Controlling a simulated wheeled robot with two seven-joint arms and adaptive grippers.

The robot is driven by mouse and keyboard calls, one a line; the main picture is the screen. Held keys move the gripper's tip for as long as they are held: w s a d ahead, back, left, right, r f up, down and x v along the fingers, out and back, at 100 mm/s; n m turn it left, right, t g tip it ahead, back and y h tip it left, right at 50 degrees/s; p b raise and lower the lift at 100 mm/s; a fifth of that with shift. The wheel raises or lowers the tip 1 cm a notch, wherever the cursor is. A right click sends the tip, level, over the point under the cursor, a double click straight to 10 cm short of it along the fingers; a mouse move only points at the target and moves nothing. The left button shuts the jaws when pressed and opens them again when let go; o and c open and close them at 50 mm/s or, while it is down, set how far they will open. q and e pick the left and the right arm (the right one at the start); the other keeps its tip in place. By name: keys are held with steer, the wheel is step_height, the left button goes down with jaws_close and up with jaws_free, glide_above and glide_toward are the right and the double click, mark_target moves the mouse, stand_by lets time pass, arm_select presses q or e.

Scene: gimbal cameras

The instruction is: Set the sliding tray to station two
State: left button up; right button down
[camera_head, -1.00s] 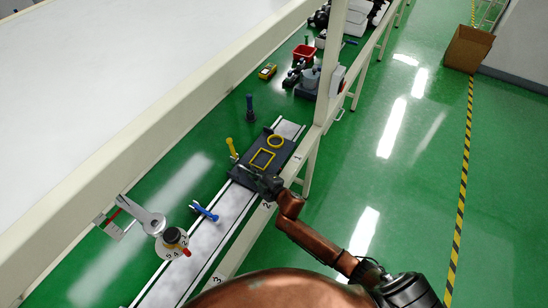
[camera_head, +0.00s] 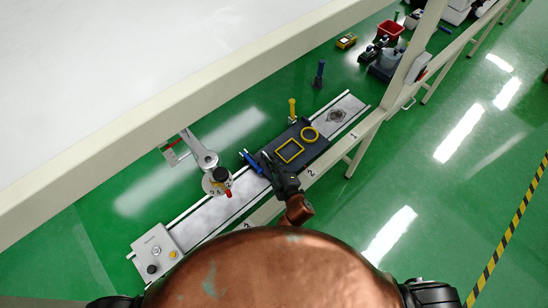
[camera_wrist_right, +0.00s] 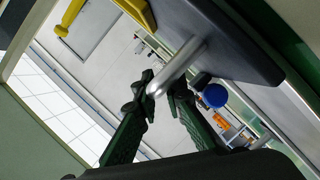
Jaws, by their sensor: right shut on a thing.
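The sliding tray (camera_head: 313,147) is dark, with a yellow rectangle and a yellow ring on top. It sits on the pale rail (camera_head: 205,218), between labels 1 (camera_head: 353,136) and 2 (camera_head: 311,173), its left end nearer 2. My right gripper (camera_head: 270,165) is at the tray's left end. In the right wrist view my right gripper (camera_wrist_right: 160,88) is shut on a metal handle bar (camera_wrist_right: 181,62) under the tray's dark edge (camera_wrist_right: 235,45). The blue lever (camera_head: 251,161) is close beside the tray's left corner. My left gripper is out of view.
A yellow lever (camera_head: 292,106) and a dark blue post (camera_head: 319,73) stand behind the rail. A dial with a red knob (camera_head: 217,182) and a control box (camera_head: 156,251) are to the left. The rail is clear left of the gripper. A white beam (camera_head: 190,110) runs behind.

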steer(key=c, duration=2)
jaws_free()
steer(key=v, duration=1.2)
